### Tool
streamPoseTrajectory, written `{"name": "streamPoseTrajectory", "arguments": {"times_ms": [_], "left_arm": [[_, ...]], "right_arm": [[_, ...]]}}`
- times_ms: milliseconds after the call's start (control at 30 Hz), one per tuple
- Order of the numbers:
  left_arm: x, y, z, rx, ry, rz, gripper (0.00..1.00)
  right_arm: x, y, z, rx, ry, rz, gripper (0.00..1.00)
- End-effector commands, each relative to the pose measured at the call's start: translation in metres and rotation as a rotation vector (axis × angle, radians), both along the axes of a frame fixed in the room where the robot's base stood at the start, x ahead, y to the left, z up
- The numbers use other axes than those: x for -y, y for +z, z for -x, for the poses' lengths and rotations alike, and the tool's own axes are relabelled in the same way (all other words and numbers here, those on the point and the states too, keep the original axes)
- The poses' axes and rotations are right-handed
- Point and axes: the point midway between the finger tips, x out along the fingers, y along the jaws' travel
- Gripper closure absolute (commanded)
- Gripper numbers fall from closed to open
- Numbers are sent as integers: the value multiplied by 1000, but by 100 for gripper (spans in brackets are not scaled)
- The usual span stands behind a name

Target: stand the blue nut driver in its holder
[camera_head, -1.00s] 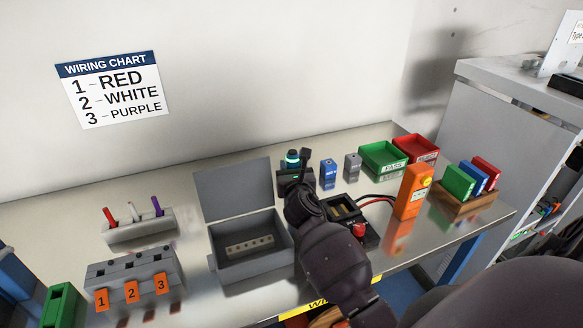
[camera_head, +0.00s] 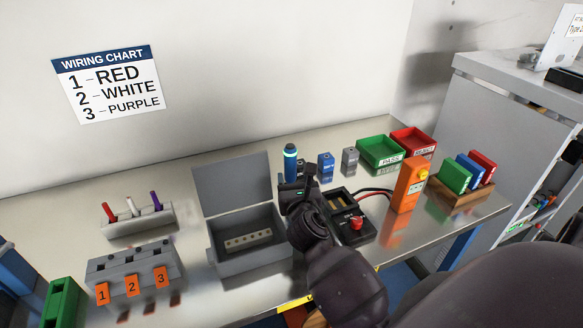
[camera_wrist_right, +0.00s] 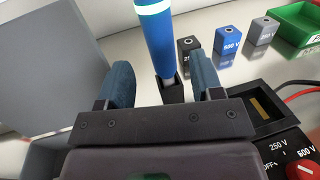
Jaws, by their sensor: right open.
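The blue nut driver (camera_head: 290,163) has a blue handle with a bright white band. In the right wrist view the nut driver (camera_wrist_right: 160,45) stands about upright, with its short metal shaft going down into a small black holder (camera_wrist_right: 173,94). My right gripper (camera_head: 298,186) is open, on the near side of the nut driver. In the wrist view the gripper's fingers (camera_wrist_right: 163,80) appear on either side of the driver's lower end, apart from it. In the head view my gripper hides the driver's lower end and the holder. My left gripper is out of view.
A blue block (camera_head: 326,167) and a grey block (camera_head: 350,160) stand right of the driver. An open grey box (camera_head: 235,262) lies to the left. A black tester (camera_head: 352,222) with a red knob and an orange device (camera_head: 409,186) stand to the right.

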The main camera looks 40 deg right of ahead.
Motion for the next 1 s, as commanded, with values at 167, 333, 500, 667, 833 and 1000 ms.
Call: {"name": "streamPoseTrajectory", "arguments": {"times_ms": [167, 333, 500, 667, 833, 1000], "left_arm": [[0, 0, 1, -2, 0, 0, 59], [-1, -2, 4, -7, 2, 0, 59], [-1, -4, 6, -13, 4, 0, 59], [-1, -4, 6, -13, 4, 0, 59], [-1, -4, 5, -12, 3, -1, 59], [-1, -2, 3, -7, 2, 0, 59]], "right_arm": [[-11, 0, 23, 0, -1, -1, 40], [-16, 0, 33, 0, 0, 0, 40], [-17, 0, 35, 0, -1, -1, 40], [-17, 0, 35, 0, -1, -1, 40], [-17, 0, 34, 0, -1, -1, 40], [-17, 0, 34, 0, -1, -1, 40]]}}
